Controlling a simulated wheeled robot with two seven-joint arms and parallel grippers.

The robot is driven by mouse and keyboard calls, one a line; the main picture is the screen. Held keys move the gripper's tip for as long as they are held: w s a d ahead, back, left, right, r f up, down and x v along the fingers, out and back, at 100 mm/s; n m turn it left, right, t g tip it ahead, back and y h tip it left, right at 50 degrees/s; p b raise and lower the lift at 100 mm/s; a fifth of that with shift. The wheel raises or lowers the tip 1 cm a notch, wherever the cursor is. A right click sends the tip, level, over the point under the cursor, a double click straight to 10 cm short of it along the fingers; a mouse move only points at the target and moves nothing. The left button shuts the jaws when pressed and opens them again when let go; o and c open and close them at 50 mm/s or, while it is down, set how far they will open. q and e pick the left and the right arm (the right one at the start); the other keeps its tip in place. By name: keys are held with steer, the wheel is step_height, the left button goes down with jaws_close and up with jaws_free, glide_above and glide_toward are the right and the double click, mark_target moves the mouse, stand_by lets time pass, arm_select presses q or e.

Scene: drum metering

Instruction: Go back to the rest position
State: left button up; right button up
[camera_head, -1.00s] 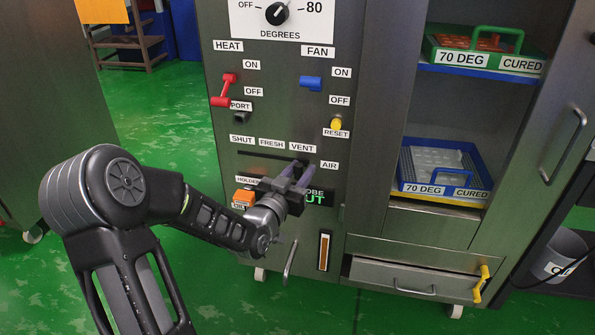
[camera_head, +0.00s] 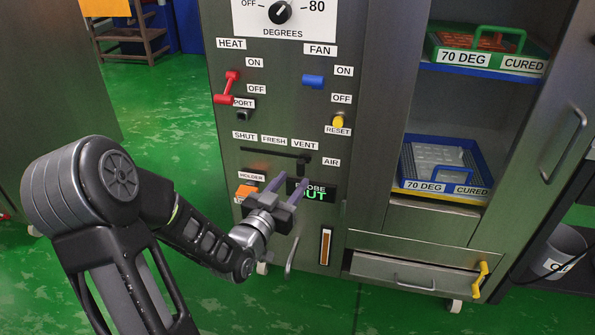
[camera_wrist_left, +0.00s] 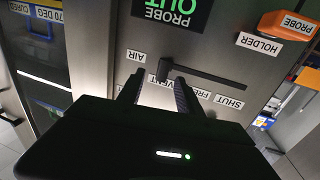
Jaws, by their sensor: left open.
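My left gripper (camera_head: 288,183) is in front of the grey cabinet's control panel, below the air slider. Its two fingers are apart with nothing between them, and they also show in the left wrist view (camera_wrist_left: 155,88). The black slider knob (camera_head: 303,160) is in its slot near the VENT label, at the right end. The knob also shows in the left wrist view (camera_wrist_left: 165,70), beyond the fingertips and clear of them. My right gripper is not in view.
The orange probe (camera_head: 246,191) sits at the holder, left of my gripper. The probe display (camera_head: 316,194) is partly behind a finger. A red heat lever (camera_head: 228,88) and blue fan switch (camera_head: 313,81) are above. Trays (camera_head: 447,180) stand on shelves at right. Green floor is free at left.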

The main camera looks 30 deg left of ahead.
arm_select(q)
steer(key=shift+s+d, duration=0.1)
steer(key=shift+s, duration=0.4)
